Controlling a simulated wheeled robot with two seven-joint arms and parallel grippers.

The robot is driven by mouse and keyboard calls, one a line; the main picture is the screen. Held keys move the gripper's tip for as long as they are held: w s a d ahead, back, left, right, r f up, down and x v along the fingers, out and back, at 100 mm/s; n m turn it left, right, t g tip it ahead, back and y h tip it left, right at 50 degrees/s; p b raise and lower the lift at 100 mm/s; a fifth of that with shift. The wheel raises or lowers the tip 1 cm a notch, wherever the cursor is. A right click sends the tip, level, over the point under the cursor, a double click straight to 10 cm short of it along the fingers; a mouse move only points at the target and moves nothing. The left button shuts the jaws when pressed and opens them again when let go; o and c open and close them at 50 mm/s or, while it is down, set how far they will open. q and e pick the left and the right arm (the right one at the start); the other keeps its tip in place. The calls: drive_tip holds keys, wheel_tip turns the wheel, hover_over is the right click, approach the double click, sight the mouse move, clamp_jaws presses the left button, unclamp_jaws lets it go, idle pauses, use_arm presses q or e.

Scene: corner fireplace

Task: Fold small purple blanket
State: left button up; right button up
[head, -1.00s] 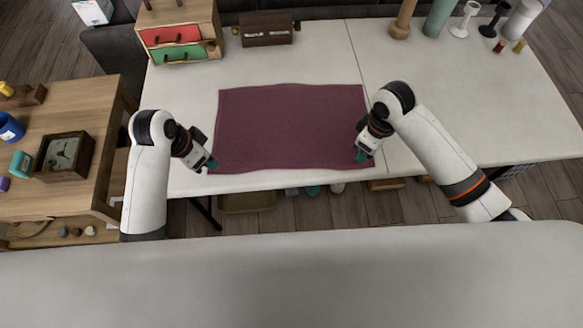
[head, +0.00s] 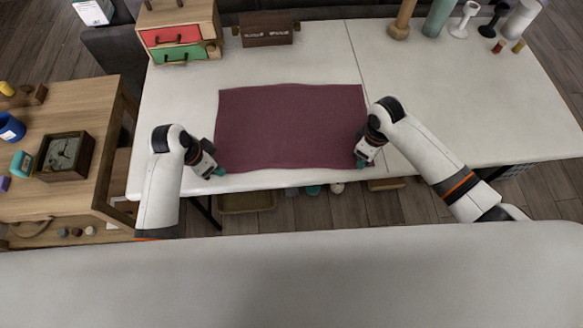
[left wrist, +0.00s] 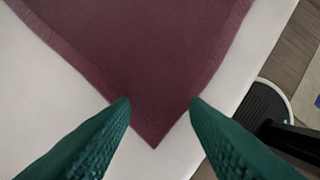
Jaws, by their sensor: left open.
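The purple blanket (head: 290,125) lies spread flat on the white table, a rough rectangle near its front edge. My left gripper (head: 219,172) is at the blanket's near left corner. In the left wrist view the left gripper (left wrist: 160,104) is open, its two green fingers either side of the blanket corner (left wrist: 152,135), which points toward the camera between them. My right gripper (head: 361,162) is at the near right corner of the blanket; its fingertips are too small to tell whether they are shut on the cloth.
The white table (head: 460,110) is clear to the right of the blanket. A small drawer cabinet (head: 180,35) and a brown box (head: 266,29) stand at the back left. Several vases and candle holders stand at the back right. A wooden side table (head: 70,110) is at the left.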

use_arm(q)
drive_tip(key=shift+f, duration=0.2)
use_arm(e)
drive_tip(key=shift+f, duration=0.2)
drive_tip(key=shift+r, duration=0.1)
use_arm(q)
drive_tip(key=shift+c, duration=0.4)
use_arm(e)
drive_tip(key=shift+c, duration=0.3)
use_arm(q)
drive_tip(key=shift+s, duration=0.1)
clamp_jaws()
use_arm(e)
drive_tip(key=shift+s, duration=0.1)
clamp_jaws()
